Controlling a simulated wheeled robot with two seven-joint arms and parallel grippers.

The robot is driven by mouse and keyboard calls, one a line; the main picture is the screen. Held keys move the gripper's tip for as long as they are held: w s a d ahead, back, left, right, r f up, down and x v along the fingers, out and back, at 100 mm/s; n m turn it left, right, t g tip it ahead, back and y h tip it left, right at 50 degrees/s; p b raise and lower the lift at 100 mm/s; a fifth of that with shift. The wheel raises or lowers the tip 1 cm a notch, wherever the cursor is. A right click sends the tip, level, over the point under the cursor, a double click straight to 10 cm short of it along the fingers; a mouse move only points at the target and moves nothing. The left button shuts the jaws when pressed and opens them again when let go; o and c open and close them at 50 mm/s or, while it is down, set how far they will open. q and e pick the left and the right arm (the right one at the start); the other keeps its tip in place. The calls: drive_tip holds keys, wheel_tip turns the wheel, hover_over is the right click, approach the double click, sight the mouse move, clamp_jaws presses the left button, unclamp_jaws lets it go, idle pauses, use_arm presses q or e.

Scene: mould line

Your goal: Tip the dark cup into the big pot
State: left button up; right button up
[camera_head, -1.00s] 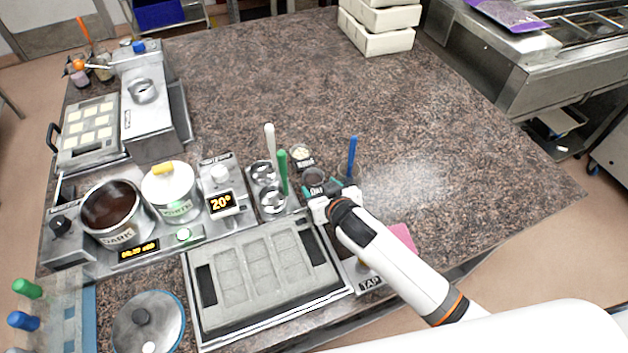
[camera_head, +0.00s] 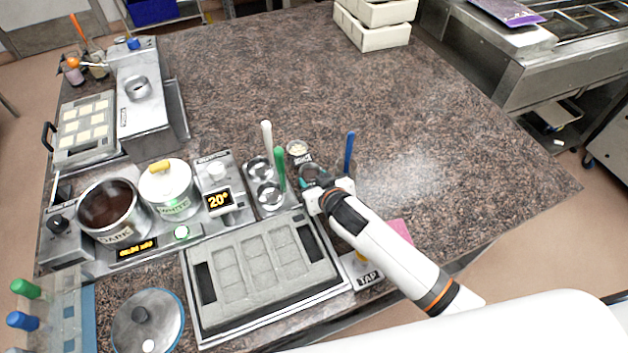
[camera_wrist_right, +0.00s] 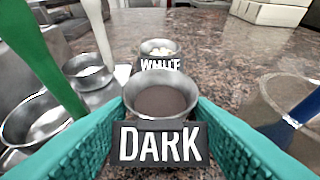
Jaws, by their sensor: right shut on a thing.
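The dark cup (camera_wrist_right: 160,103), a small steel cup of brown chocolate, sits between the teal fingers of my right gripper (camera_wrist_right: 158,125) in the right wrist view. It looks upright, behind a black DARK label (camera_wrist_right: 160,147). The right gripper (camera_head: 313,181) is shut on the cup and largely hides it in the head view. I cannot tell whether the cup is clear of the counter. The big pot (camera_head: 109,208), steel, labelled DARK and holding dark chocolate, stands at the left of the head view, well away from the gripper. My left gripper is not in view.
A lidded WHITE pot (camera_head: 168,190) and a 20° display unit (camera_head: 219,199) stand between pot and gripper. Steel cups with upright white and green handles (camera_head: 279,170) are just left of the gripper. A mould (camera_head: 262,268) lies in front.

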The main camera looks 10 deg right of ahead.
wheel_tip(320, 180, up, 9)
drive_tip(key=shift+r+b, duration=0.1)
drive_tip(key=shift+b, duration=0.25)
wheel_tip(320, 180, up, 5)
drive_tip(key=p, duration=0.5)
drive_tip(key=shift+r, duration=0.1)
